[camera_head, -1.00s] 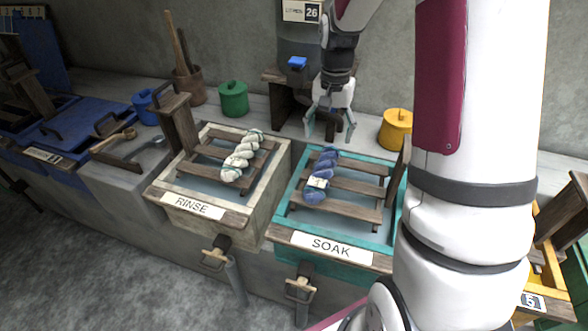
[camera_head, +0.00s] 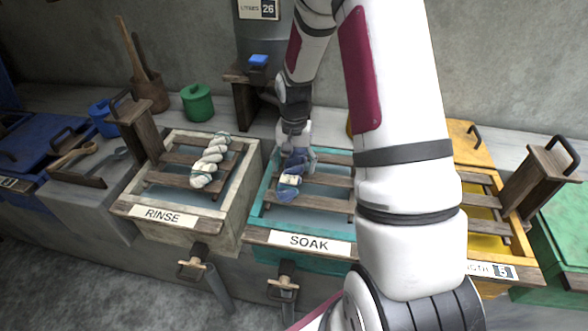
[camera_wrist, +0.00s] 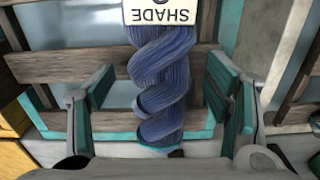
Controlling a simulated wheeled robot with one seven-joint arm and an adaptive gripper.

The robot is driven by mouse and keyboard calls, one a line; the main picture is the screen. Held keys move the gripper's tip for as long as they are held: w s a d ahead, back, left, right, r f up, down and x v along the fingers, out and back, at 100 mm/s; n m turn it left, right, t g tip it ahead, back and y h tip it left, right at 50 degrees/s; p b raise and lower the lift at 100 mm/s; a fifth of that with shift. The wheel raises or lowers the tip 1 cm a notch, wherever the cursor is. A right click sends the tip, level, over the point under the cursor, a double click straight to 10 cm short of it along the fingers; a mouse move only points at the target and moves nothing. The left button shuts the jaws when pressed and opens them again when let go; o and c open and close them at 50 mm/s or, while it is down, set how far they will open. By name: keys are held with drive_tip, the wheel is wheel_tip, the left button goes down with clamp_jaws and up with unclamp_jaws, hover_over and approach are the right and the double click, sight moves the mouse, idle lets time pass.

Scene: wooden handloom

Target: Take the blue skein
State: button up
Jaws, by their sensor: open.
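The blue skein (camera_head: 288,188) is a twisted hank with a white tag, lying on the wooden slats of the teal SOAK vat (camera_head: 254,212). In the wrist view the blue skein (camera_wrist: 163,85) runs down the middle, with its tag reading SHADE at the top. My gripper (camera_wrist: 163,120) is open, with one teal-padded finger on each side of the skein and gaps between. In the head view my gripper (camera_head: 297,158) is at the skein's far end, partly hidden by my own arm.
A white skein (camera_head: 209,161) lies on the RINSE vat (camera_head: 180,222) to the left. A yellow vat (camera_head: 497,232) stands right of SOAK, partly behind my arm. A green pot (camera_head: 198,102) and a wooden post (camera_head: 136,130) stand behind and left.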

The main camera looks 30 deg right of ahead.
drive_tip(key=shift+f, duration=0.4)
drive_tip(key=shift+c, duration=0.3)
drive_tip(key=c, duration=1.3)
drive_tip(key=shift+r, duration=0.1)
